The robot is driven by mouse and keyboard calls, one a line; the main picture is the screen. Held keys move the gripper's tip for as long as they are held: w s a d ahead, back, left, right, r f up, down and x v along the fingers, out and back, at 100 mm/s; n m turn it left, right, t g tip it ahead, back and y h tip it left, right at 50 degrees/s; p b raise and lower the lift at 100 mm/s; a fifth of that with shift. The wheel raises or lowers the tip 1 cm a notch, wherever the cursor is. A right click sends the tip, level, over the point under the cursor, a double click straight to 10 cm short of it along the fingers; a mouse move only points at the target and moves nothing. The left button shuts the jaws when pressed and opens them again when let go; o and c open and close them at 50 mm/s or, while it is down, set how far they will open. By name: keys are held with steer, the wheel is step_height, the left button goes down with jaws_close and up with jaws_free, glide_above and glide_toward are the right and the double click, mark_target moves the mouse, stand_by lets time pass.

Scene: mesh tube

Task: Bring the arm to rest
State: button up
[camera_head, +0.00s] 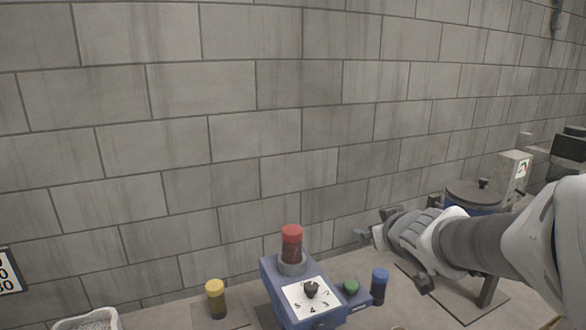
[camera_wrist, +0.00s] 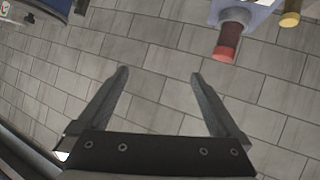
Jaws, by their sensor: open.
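My gripper (camera_head: 366,237) is in the right half of the head view, at the end of my arm reaching in from the right. It is up above the bench, right of the blue device. In the wrist view my gripper (camera_wrist: 158,75) shows two fingers spread apart with nothing between them. Only the block wall lies behind them.
A blue device (camera_head: 270,278) with a numbered dial holds a red-capped tube (camera_head: 291,240). A yellow-capped tube (camera_head: 216,298) stands left of it, and a blue-capped tube (camera_head: 379,286) and green cap (camera_head: 351,286) right. A lidded pot (camera_head: 474,194) stands behind my arm.

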steer(key=s+a+f+m+g, duration=0.1)
steer(key=s+g, duration=0.2)
steer(key=s, duration=0.9)
steer(key=s+a+f+m+g, duration=0.1)
steer(key=s+a+f+g, duration=0.1)
steer(key=s, duration=1)
steer(key=shift+a+f+m+g, duration=0.2)
steer(key=shift+a+m+g, duration=0.15)
steer(key=shift+g, duration=0.55)
